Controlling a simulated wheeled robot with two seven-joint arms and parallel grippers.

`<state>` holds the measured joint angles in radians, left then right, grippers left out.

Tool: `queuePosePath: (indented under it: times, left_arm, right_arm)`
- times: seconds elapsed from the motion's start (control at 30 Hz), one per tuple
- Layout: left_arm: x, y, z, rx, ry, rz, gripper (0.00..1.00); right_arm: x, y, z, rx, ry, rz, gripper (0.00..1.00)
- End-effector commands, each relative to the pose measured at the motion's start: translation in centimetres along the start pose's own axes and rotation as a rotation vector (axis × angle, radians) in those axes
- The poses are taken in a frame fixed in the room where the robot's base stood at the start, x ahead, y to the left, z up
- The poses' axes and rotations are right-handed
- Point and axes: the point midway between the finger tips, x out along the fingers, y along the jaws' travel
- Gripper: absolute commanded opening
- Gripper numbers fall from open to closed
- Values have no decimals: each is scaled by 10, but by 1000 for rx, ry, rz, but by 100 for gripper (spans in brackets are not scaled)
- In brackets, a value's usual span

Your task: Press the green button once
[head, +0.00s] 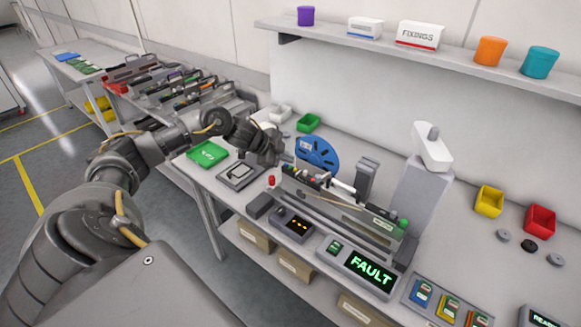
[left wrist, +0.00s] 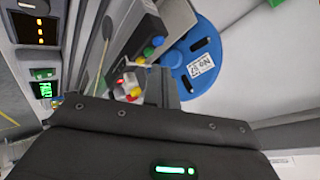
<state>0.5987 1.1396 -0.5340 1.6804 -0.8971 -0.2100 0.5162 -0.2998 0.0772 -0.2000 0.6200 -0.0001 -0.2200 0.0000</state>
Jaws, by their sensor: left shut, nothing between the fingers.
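A green round cap (head: 403,223), perhaps the button, sits at the right end of the long grey feeder machine (head: 345,215) in the head view. The left wrist view shows a small green knob (left wrist: 158,41) near a blue one; I cannot tell whether either is the named button. My left gripper (head: 284,160) is shut and empty above the machine's left end, beside the blue reel (head: 317,153) and well apart from the green cap. In the left wrist view its dark body fills the bottom. My right gripper is not in view.
A display reading FAULT (head: 371,273) and an amber-lit panel (head: 294,225) stand in front of the machine. A red cap (head: 271,181) is at its left end. A grey column (head: 425,185) with a white top rises behind. Yellow (head: 489,201) and red (head: 540,221) bins stand right.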

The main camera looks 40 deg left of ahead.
Motion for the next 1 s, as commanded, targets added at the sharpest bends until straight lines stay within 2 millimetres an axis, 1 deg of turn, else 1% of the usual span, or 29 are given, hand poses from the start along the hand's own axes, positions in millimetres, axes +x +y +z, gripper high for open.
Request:
queuePosePath:
  times: [0.37, 0.7, 1.0]
  left_arm:
    - [0, 0, 0, 0, 0, 0, 0]
    - [6, 5, 4, 0, -1, 0, 0]
    - [6, 4, 4, 0, 0, 0, 0]
  right_arm:
    - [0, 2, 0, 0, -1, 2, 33]
    - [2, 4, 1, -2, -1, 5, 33]
    - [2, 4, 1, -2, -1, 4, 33]
